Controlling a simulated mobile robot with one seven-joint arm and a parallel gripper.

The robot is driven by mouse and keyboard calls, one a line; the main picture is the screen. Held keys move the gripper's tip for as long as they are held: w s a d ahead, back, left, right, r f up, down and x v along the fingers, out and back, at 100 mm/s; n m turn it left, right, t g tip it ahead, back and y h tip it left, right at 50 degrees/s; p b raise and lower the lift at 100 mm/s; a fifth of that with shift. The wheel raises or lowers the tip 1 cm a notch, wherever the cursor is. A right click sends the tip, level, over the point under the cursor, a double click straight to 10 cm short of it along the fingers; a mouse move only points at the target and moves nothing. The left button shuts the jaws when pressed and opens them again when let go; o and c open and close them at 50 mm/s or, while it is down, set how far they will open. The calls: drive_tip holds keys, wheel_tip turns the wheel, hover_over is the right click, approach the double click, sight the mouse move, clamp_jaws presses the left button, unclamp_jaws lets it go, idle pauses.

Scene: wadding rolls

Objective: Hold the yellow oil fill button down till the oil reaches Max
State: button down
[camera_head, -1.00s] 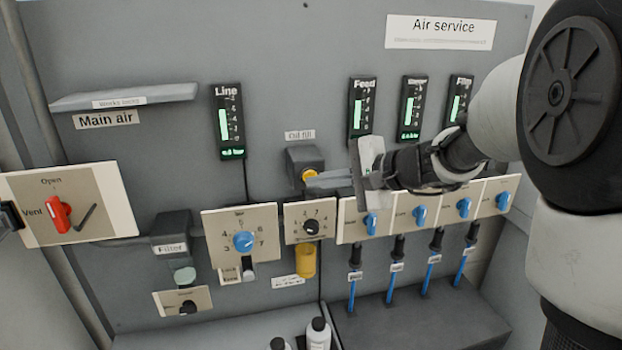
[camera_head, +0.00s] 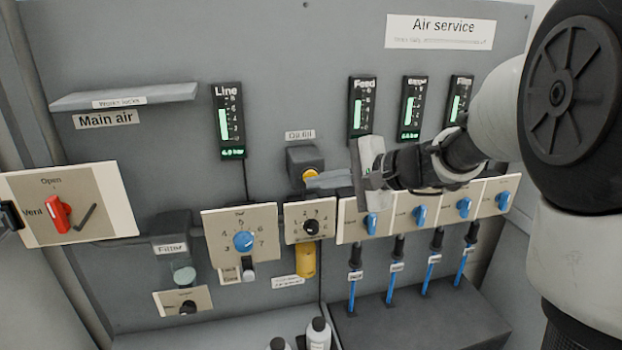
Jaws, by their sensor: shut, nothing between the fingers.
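The yellow oil fill button (camera_head: 311,174) is on the front of a dark grey box (camera_head: 303,157) under the "Oil fill" label (camera_head: 300,135). My gripper (camera_head: 308,183) is shut and empty, with its fingertips at the button's lower right edge. I cannot tell whether they touch it or press it in. The yellow oil bowl (camera_head: 305,261) hangs below the dial plate (camera_head: 296,217). Its oil level and any Max mark are too small to read.
Blue-handled valves (camera_head: 371,224) sit in a row just below and right of my gripper. The red main air handle (camera_head: 59,214) is far left. Bottles (camera_head: 318,334) stand at the bottom. The panel above the button is clear.

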drive_tip(key=shift+s+d+b, duration=0.25)
drive_tip(key=shift+s+b, duration=0.1)
drive_tip(key=shift+s, duration=0.45)
drive_tip(key=shift+s+d+b, duration=0.25)
drive_tip(key=shift+s, duration=0.55)
drive_tip(key=shift+s+d+b, duration=0.2)
drive_tip(key=shift+s, duration=0.6)
drive_tip(key=shift+s+d+b, duration=0.25)
drive_tip(key=shift+s, duration=0.55)
drive_tip(key=s+d+f+n+g+h, duration=0.1)
drive_tip(key=s+n+h, duration=0.15)
drive_tip(key=s, duration=0.35)
drive_tip(key=s+f+n+g+h, duration=0.1)
drive_tip(key=s+f+n+g, duration=0.15)
drive_tip(key=s, duration=0.35)
drive_tip(key=s+d+f+n+t+h, duration=0.2)
drive_tip(key=s+d+n+h, duration=0.4)
drive_tip(key=s+d, duration=0.4)
wheel_tip(320, 180, up, 17)
drive_tip(key=d+h+p, duration=0.1)
drive_tip(key=p, duration=1.5)
drive_tip(key=shift+w+d+f+m+p, duration=0.15)
drive_tip(key=shift+w+d+m+p, duration=0.15)
drive_tip(key=shift+w+d+p, duration=0.1)
